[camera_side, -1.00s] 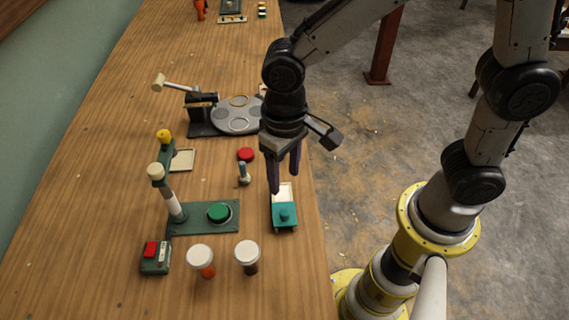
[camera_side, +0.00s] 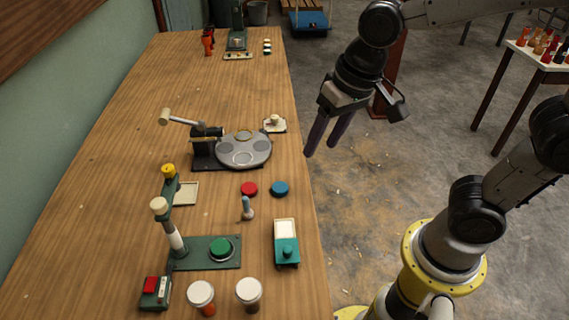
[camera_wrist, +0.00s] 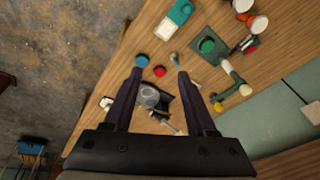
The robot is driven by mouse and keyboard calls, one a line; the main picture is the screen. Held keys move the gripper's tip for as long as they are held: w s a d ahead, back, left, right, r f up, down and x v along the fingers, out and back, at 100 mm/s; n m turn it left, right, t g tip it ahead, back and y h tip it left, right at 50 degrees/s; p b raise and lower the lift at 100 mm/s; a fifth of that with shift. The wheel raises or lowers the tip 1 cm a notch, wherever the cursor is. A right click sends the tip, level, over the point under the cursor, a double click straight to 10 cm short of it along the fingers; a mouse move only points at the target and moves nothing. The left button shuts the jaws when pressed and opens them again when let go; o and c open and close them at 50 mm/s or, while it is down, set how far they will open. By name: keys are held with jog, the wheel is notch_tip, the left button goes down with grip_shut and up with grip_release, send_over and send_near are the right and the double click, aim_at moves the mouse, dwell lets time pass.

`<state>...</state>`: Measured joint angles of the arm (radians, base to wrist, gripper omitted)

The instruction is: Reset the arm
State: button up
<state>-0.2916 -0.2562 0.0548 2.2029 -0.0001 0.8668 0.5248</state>
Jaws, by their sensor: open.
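My gripper (camera_side: 324,133) is open and empty. In the side view it hangs in the air past the right edge of the wooden table (camera_side: 110,120), over the concrete floor. Its two dark fingers point down and a little left. In the wrist view my gripper (camera_wrist: 153,75) shows its fingers spread apart with nothing held between them. The table and its things appear beyond the fingertips, well away from them.
On the table are a grey disc plate (camera_side: 243,150), a red disc (camera_side: 249,188), a blue disc (camera_side: 280,188), a teal box (camera_side: 287,252), a green press stand (camera_side: 205,254) and two white-capped jars (camera_side: 248,292). A side table (camera_side: 540,58) stands at right.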

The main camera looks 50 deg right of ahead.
jog(key=s+d+r+n+t+h, duration=0.1)
jog(key=s+d+n+t, duration=0.1)
jog(key=s+d, duration=0.6)
jog(key=shift+s+r+n+t, duration=0.15)
jog(key=shift+s+n+t, duration=0.15)
jog(key=shift+s, duration=0.9)
